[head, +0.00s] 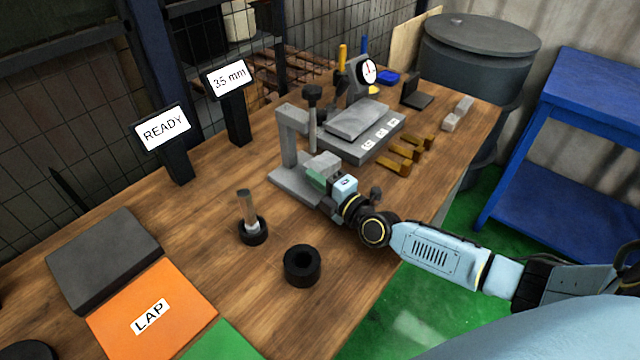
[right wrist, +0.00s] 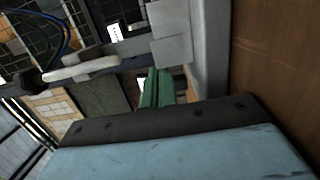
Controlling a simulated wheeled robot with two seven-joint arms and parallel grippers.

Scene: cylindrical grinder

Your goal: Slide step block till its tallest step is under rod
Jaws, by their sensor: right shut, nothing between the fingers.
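The grey step block (head: 325,160) sits on the base (head: 288,181) of a grey stand, partly hidden by my right gripper. The rod (head: 312,135), with a black knob on top, hangs upright from the stand's arm. In the head view the block is close to the rod's lower end; which step lies under it I cannot tell. In the right wrist view the block shows its stepped faces (right wrist: 170,52), and the pale rod (right wrist: 82,68) lies sideways. My right gripper (head: 316,180) has green fingers, shut and empty, beside the block; contact is unclear. My left gripper is out of view.
A dial gauge (head: 367,72) and grey plate (head: 358,120) stand behind the stand. Brass-coloured blocks (head: 398,163) lie to the right. A black ring (head: 302,266) and a pin in a holder (head: 252,231) stand in front. Signs (head: 162,128) line the back edge.

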